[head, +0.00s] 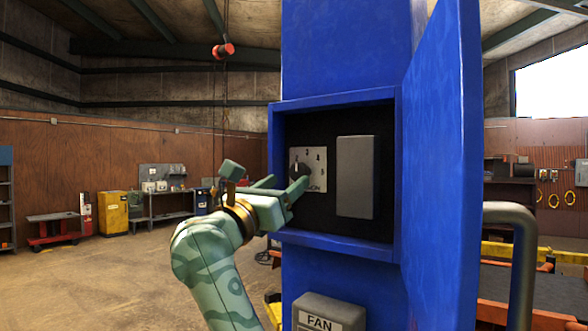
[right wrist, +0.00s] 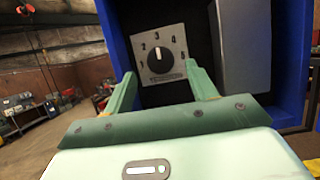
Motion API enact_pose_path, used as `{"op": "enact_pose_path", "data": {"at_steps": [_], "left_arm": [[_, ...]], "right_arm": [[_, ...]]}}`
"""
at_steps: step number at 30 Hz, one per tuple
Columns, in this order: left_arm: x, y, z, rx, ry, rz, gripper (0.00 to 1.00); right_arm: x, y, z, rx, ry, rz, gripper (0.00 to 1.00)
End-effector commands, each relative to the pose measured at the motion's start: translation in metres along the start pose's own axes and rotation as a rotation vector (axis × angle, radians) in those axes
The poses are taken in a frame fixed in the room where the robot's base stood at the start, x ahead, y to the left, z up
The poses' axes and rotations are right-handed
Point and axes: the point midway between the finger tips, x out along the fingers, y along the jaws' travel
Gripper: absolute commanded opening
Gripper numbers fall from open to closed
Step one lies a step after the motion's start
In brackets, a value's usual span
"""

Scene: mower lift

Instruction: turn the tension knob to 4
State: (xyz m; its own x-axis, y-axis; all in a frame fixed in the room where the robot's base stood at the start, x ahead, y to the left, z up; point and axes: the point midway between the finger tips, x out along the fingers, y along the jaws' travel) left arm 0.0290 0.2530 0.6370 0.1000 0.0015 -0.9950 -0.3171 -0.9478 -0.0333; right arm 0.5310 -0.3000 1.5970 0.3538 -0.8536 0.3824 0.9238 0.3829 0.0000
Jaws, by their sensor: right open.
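The tension knob (head: 296,171) is a round black dial on a pale numbered plate (head: 319,157) inside an open blue box. In the right wrist view the knob (right wrist: 161,59) has a white mark pointing up, close to the 3; the 4 is printed up and to its right. My right gripper (head: 287,184) is open in front of the plate. In the wrist view the open fingers (right wrist: 160,75) reach toward the plate, one on each side below the knob, with nothing between them. My left gripper is not in view.
The blue box (head: 395,150) has a raised rim, and its door (head: 440,160) stands open on the right. A grey panel (head: 355,177) sits right of the plate. A box labelled FAN (head: 328,312) is below. A red hanging pendant (head: 222,51) is at upper left.

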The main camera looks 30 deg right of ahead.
Motion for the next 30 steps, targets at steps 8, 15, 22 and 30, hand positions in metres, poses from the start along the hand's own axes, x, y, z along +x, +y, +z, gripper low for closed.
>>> {"op": "enact_pose_path", "data": {"at_steps": [8, 15, 22, 30], "left_arm": [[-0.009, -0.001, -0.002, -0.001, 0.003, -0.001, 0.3], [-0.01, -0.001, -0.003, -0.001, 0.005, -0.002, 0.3], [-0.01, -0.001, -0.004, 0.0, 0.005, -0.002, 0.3], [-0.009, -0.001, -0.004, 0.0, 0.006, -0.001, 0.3]], "right_arm": [[0.039, 0.0, 0.0, -0.002, 0.0, -0.001, 0.57], [0.043, 0.0, -0.001, 0.0, 0.001, 0.0, 0.57], [0.043, 0.0, -0.001, -0.001, 0.001, 0.0, 0.21], [0.043, 0.0, -0.001, 0.008, 0.001, -0.005, 0.13]]}}
